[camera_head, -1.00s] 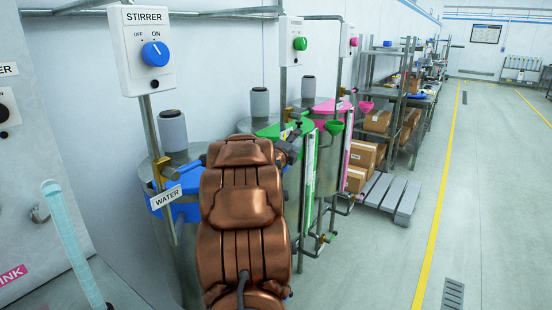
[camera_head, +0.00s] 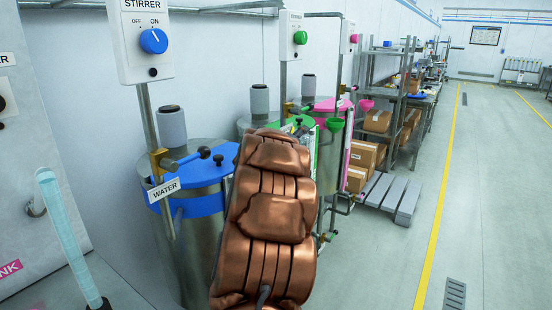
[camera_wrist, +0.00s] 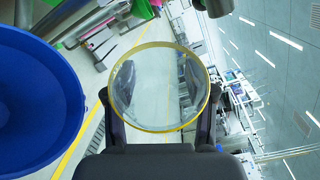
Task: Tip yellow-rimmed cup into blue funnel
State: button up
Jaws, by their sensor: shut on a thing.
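The yellow-rimmed cup (camera_wrist: 160,44) is clear and round and shows in the middle of the wrist view. Its mouth faces the camera, with a yellow ring around it. My gripper (camera_wrist: 158,88) is shut on the cup, with one finger on each side, partly seen through the clear wall. Whether anything is inside cannot be told. The blue funnel (camera_wrist: 35,100) fills the left edge of the wrist view, close beside the cup but apart from it in the picture. In the head view my copper-coloured arm hides the gripper and cup, and I cannot make out the funnel.
The WATER drum with its blue lid (camera_head: 205,203) stands left of my arm. Drums with green (camera_head: 300,122) and pink (camera_head: 330,106) lids stand behind. A stirrer switch box (camera_head: 146,42) is on a post. A pallet (camera_head: 388,197) lies at right, beside open floor.

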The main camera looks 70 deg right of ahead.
jog(key=shift+r+m, duration=0.2)
jog(key=shift+m, duration=0.2)
jog(key=shift+f+m+t+y+b, duration=0.45)
jog(key=shift+f+m+y, duration=0.35)
jog(key=shift+m, duration=0.6)
jog(key=shift+s+d+r+m+y+p, duration=0.1)
jog(key=shift+s+r+m+y+p, duration=0.15)
jog(key=shift+r+m+p, duration=0.35)
jog(key=shift+s+d+f+m+t+y+b, duration=0.1)
jog(key=shift+s+f+m+t+y+b, duration=0.2)
jog(key=shift+f, duration=0.45)
jog(key=shift+s+d+f+m+t+y+b, duration=0.1)
jog(key=shift+s+f+m+b, duration=0.15)
jog(key=shift+f+b, duration=0.35)
jog(key=s+d+f+m+t+y, duration=0.1)
jog(key=s+f+m+t, duration=0.1)
jog(key=s+f+m, duration=0.1)
jog(key=shift+f+m, duration=0.55)
jog(key=shift+f, duration=0.5)
jog(key=shift+s+y, duration=0.1)
jog(key=shift+y, duration=0.15)
